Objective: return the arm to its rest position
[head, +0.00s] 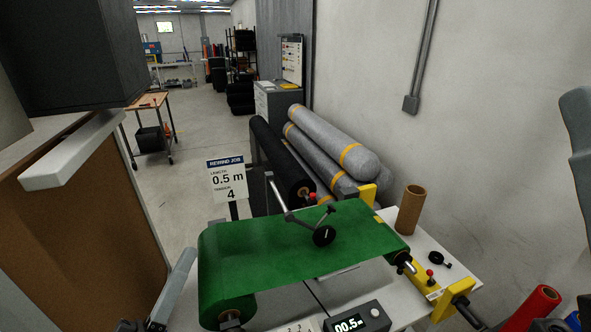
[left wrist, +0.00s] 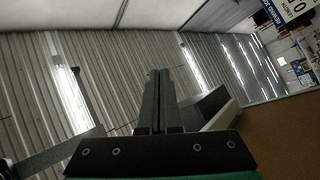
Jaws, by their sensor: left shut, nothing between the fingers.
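My left gripper (left wrist: 160,75) shows in the left wrist view with its two dark fingers pressed together and nothing between them. It points up toward the corrugated ceiling, and no object touches it in that view. In the head view a grey link of my left arm rises at the lower left, beside the left end of the green sheet (head: 290,250). The left fingers cannot be made out there. Parts of my right arm show at the right edge of the head view, but its gripper is outside the frame.
The green sheet runs between two rolls on a white table (head: 465,262). A counter box (head: 357,318) reads 00.5 m. A sign (head: 227,180) reads 0.5 m, 4. A cardboard tube (head: 411,210) and red roll (head: 532,308) are at the right. A brown panel (head: 75,225) stands left.

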